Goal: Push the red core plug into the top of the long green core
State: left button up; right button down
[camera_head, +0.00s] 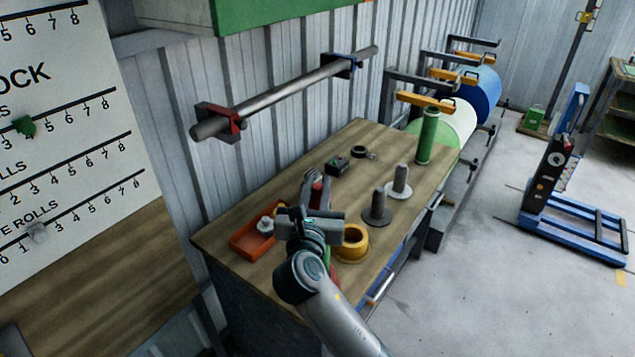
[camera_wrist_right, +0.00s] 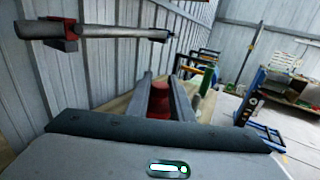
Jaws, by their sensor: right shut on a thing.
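The red core plug (camera_head: 316,188) is held between the fingers of my right gripper (camera_head: 318,187), above the workbench. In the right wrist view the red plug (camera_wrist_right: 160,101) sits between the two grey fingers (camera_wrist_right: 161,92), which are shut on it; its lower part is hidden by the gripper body. The long green core (camera_head: 428,136) stands upright at the far right end of the bench, well apart from the plug. It also shows in the right wrist view (camera_wrist_right: 207,81), beyond and to the right of the fingers. My left gripper is not in view.
On the bench (camera_head: 290,215) are an orange-red tray (camera_head: 245,241) holding a grey piece, a yellow ring (camera_head: 353,243), a dark-based peg (camera_head: 377,208), a white-based peg (camera_head: 399,183) and a small dark box (camera_head: 337,166). A bar (camera_head: 290,90) is mounted on the wall above.

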jog(key=shift+f, duration=0.35)
jog(key=c, duration=1.5)
grip_release()
jog(key=shift+s, duration=0.1)
jog(key=shift+s+a+b, duration=0.1)
jog(key=shift+s+b, duration=0.2)
jog(key=shift+s, duration=0.2)
jog(key=s+b, duration=0.1)
jog(key=s, duration=0.4)
jog(key=s+a+b, duration=0.1)
jog(key=s, duration=0.4)
jog(key=s+a+b, duration=0.1)
jog(key=s+b, duration=0.1)
jog(key=s, duration=0.4)
